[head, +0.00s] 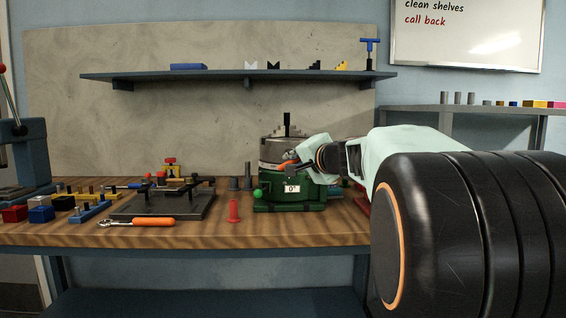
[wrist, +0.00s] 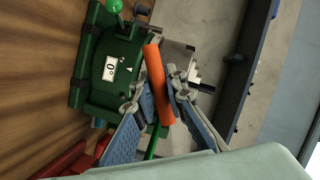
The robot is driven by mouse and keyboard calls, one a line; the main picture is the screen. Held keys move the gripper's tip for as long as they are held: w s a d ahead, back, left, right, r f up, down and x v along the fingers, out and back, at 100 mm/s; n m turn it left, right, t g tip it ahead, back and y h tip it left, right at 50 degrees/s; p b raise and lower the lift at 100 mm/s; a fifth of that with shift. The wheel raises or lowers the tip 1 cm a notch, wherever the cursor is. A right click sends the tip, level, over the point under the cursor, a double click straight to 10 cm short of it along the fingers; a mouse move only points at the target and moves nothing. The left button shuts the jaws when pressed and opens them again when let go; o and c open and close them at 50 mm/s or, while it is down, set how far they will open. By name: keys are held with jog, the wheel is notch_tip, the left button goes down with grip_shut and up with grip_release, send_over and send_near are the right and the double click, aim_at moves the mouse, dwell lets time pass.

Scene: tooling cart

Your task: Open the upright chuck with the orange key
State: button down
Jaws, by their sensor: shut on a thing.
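The upright chuck (head: 275,151) is a grey metal cylinder on a green base (head: 290,198) with a "0°" dial, at the middle of the bench. Dark stepped jaws show on its top. In the wrist view part of the chuck (wrist: 181,55) shows beyond the key. My gripper (head: 296,169) is at the chuck's right front side. It is shut on the orange key (wrist: 155,75), whose orange bar lies between the finger pads. The key's working end is hidden, so I cannot tell whether it sits in the chuck's socket.
An orange-handled wrench (head: 150,222) lies at the bench's front edge, left. A red peg-like piece (head: 234,211) stands close left of the green base. A dark fixture plate (head: 160,204) is farther left. A shelf (head: 235,77) runs above. A green-knobbed lever (wrist: 113,6) sticks out from the base.

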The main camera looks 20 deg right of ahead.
jog(key=shift+w, duration=0.15)
dwell(0.3)
jog(key=shift+w+d, duration=0.2)
jog(key=shift+w, duration=0.4)
jog(key=shift+r+n, duration=0.1)
jog(key=shift+n, duration=0.2)
dwell(0.3)
jog(key=shift+a+r+n+g+h+p, duration=0.15)
jog(key=shift+n+g+h+p, duration=0.45)
jog(key=shift+n+p, duration=0.6)
jog(key=n+h+p, duration=0.2)
jog(key=n+p, duration=0.1)
jog(key=p, duration=0.2)
jog(key=shift+r+g, duration=0.15)
jog(key=shift+g, duration=0.15)
jog(key=n+h+p, duration=0.1)
jog(key=p, duration=0.4)
jog(key=shift+n+p, duration=0.4)
jog(key=shift+g+h+p, duration=0.3)
jog(key=shift+p, duration=0.9)
jog(key=n+h+p, duration=0.1)
jog(key=n+p, duration=0.1)
jog(key=p, duration=0.6)
